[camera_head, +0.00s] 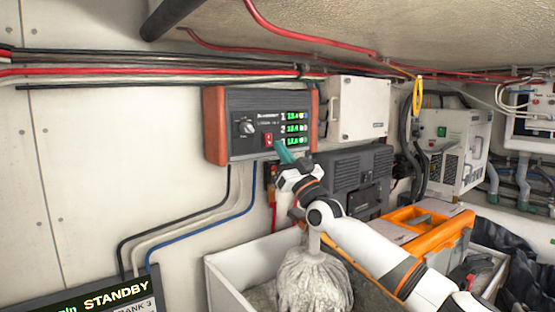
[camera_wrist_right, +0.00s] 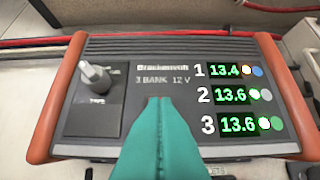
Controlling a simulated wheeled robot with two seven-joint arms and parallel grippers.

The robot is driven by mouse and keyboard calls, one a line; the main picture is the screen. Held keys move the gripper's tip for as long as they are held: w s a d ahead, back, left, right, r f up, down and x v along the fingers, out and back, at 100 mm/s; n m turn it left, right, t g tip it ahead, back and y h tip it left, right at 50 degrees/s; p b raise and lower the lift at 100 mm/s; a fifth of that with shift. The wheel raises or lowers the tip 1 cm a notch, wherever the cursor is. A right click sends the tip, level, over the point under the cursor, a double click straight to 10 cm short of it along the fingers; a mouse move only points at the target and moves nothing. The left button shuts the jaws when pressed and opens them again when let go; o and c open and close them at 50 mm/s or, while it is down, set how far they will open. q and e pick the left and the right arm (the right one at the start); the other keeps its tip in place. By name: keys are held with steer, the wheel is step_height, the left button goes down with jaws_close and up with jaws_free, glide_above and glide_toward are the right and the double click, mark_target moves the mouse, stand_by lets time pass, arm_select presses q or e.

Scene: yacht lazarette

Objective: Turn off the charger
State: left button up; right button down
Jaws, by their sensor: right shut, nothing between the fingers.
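The charger (camera_head: 240,105) is a dark grey box with red-brown end caps on the white wall. It also fills the right wrist view (camera_wrist_right: 150,45). Its three green displays (camera_head: 295,128) are lit, reading 13.4, 13.6 and 13.6 in the wrist view (camera_wrist_right: 235,97). A knob (camera_head: 246,128) sits on the left of its face. A red rocker switch (camera_head: 268,139) is low in the middle; in the wrist view my fingers hide it. My right gripper (camera_head: 281,146), with teal fingers, is shut and empty, just in front of the switch; contact cannot be told. My left gripper is out of view.
A white box (camera_head: 357,107) is right of the charger, with a dark grey unit (camera_head: 352,175) below. A white bin (camera_head: 225,275) with a mop head (camera_head: 312,282) and an orange toolbox (camera_head: 425,235) stand below. Cables (camera_head: 190,217) hang under the charger.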

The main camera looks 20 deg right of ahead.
steer(key=shift+w+a, duration=0.35)
steer(key=shift+w, duration=0.55)
steer(key=shift+f, duration=0.1)
steer(key=shift+w+a+f+b, duration=0.1)
steer(key=shift+w+f+b, duration=0.1)
steer(key=shift+b, duration=0.3)
steer(key=shift+r, duration=0.15)
step_height(320, 180, up, 10)
steer(key=b, duration=0.2)
steer(key=shift+f+b, duration=0.2)
steer(key=shift+b, duration=0.1)
steer(key=shift+r, duration=0.25)
